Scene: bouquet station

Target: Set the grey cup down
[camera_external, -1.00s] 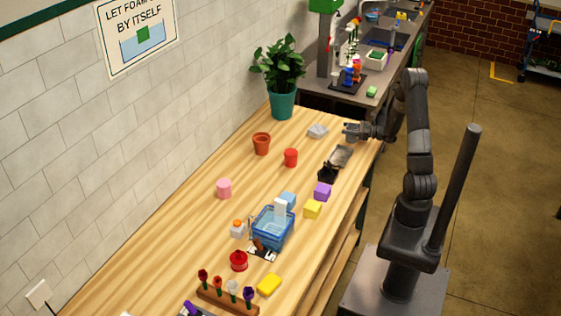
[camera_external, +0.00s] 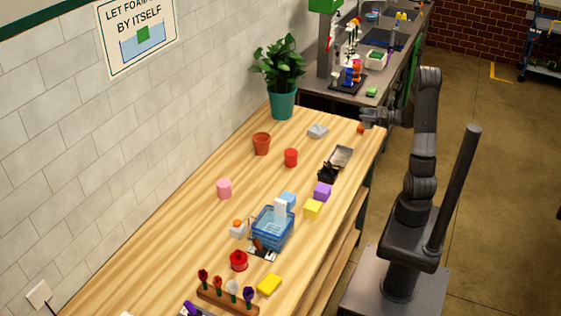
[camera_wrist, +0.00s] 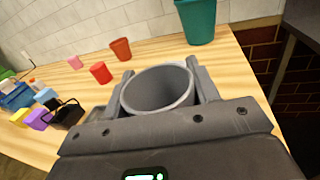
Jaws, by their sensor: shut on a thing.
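The grey cup (camera_wrist: 155,93) is between the two fingers of my gripper (camera_wrist: 160,86) in the wrist view, with its open rim towards the camera. My gripper is shut on it. In the external view my gripper (camera_external: 367,117) is at the far right end of the wooden table (camera_external: 180,255), seemingly above its edge. The cup cannot be made out clearly there, and its underside is hidden, so I cannot tell how high it is held.
A small orange thing (camera_external: 360,129) shows just below my gripper. A plant in a teal pot (camera_external: 283,105) stands at the back. Bare wood lies between them.

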